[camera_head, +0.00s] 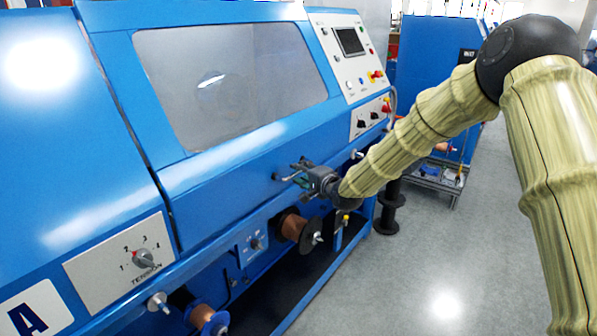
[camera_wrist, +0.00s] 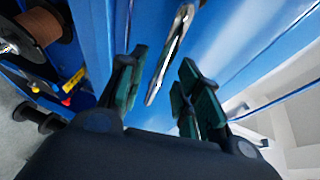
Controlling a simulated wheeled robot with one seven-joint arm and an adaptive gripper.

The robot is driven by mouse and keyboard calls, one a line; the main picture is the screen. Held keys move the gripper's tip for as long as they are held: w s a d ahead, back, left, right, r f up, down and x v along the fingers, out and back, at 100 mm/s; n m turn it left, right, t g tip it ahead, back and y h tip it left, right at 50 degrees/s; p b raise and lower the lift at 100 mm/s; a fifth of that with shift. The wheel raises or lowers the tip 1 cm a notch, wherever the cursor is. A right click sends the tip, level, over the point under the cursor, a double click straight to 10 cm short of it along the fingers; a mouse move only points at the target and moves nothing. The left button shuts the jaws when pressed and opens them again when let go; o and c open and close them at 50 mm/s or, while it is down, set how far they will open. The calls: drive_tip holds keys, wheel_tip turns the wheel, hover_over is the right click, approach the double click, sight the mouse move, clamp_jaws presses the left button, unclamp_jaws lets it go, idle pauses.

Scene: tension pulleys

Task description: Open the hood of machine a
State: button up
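Machine a (camera_head: 60,230) is a blue machine with a white "A" label at lower left in the head view. Its hood (camera_head: 225,160) is a sloped blue panel with a large grey window and looks shut. My gripper (camera_head: 296,172) is at the lower right part of the hood, close to its front face. In the wrist view my gripper (camera_wrist: 160,75) has its two green-padded fingers apart. A shiny metal handle (camera_wrist: 168,55) on the blue panel shows between the fingers, with gaps visible on both sides. In the head view the gripper largely hides the handle.
A control panel (camera_head: 350,55) with a screen and buttons is right of the window. A tension dial plate (camera_head: 122,262) is at lower left. Copper spools (camera_head: 295,228) stick out below the hood. Another blue machine (camera_head: 430,60) stands behind. The grey floor (camera_head: 430,260) at right is clear.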

drive_tip(key=shift+x, duration=1.2)
clamp_jaws()
